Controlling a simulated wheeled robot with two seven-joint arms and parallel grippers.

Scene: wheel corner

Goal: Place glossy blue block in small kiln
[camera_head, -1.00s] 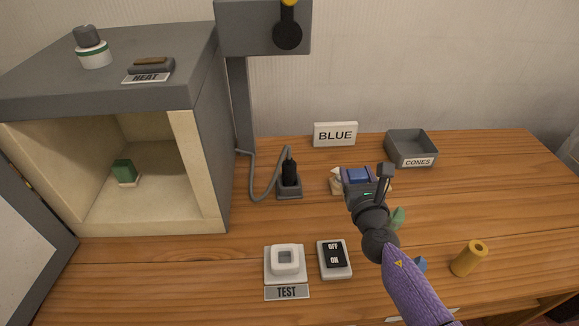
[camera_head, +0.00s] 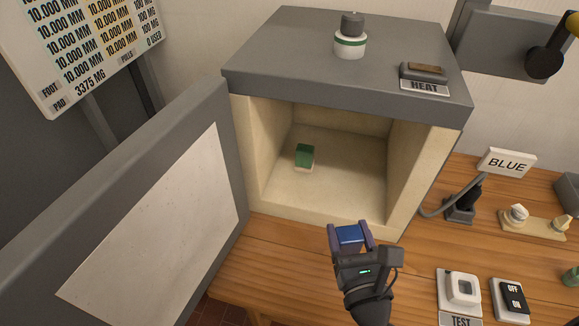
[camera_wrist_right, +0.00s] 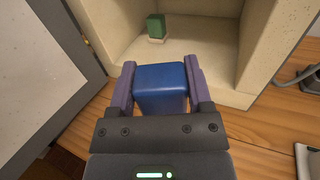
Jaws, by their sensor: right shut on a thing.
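The glossy blue block (camera_head: 349,236) is between the fingers of my right gripper (camera_head: 350,232), which is shut on it. The block also shows in the right wrist view (camera_wrist_right: 161,88), gripped from both sides. The small kiln (camera_head: 345,225) stands open, with a cream interior and a grey top. My right gripper holds the block just in front of the kiln's opening, near its front lip. A green block (camera_head: 304,155) sits on a small pale base inside the kiln, left of the middle; the wrist view shows it too (camera_wrist_right: 155,26). My left gripper is not in view.
The kiln's door (camera_head: 150,210) is swung open to the left. A TEST pad (camera_head: 461,290) and an OFF/ON switch (camera_head: 511,298) lie at the front right. A BLUE sign (camera_head: 507,163) and a cable stand right of the kiln. The kiln floor right of the green block is bare.

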